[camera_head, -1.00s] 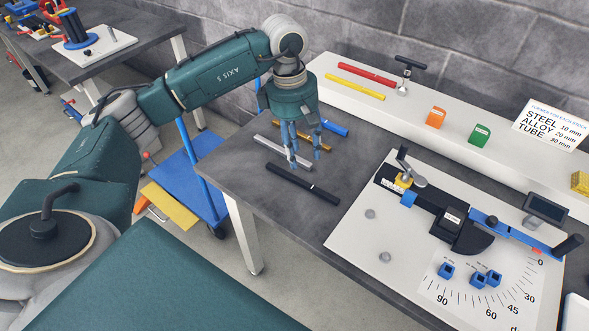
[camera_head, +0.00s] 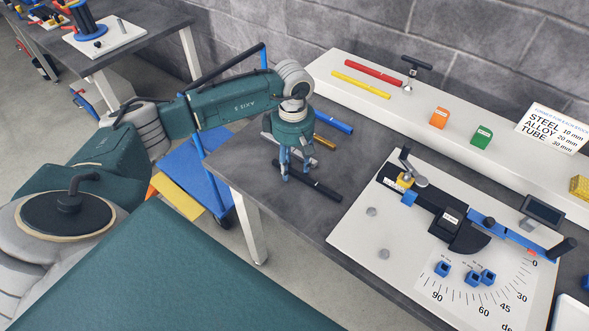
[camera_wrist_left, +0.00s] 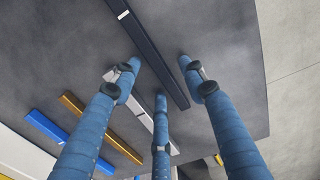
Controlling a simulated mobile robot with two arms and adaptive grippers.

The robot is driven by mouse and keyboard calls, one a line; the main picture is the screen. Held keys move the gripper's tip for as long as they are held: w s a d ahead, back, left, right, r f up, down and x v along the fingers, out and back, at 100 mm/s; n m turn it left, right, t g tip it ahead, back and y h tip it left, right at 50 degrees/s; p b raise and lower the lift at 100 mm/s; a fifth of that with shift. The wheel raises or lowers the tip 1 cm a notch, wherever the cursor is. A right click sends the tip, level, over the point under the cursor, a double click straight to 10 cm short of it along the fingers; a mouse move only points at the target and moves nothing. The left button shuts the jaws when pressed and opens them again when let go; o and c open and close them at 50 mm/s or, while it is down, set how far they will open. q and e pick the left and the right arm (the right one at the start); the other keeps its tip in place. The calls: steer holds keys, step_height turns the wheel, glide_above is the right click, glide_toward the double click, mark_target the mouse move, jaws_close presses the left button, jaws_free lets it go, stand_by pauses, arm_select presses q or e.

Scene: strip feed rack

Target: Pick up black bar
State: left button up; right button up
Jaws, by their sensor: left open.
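The black bar (camera_head: 318,187) lies on the dark grey table near its front edge. My left gripper (camera_head: 297,175) is over the bar's left part, fingers pointing down, and covers some of it. In the left wrist view the black bar (camera_wrist_left: 152,50) runs between two of the three blue fingertips of the left gripper (camera_wrist_left: 158,72), with the third just left of it. The fingers are open and hold nothing. Whether they touch the bar or table cannot be told. My right gripper is not in view.
A silver bar (camera_wrist_left: 152,118), a gold bar (camera_head: 324,142) and a blue bar (camera_head: 335,126) lie behind the black bar. A white board with a bending jig (camera_head: 345,232) is to the right. A white shelf (camera_head: 345,93) runs along the wall.

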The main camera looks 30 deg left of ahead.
arm_select(q)
steer(key=shift+f, duration=0.15)
steer(key=shift+c, duration=0.3)
jaws_close()
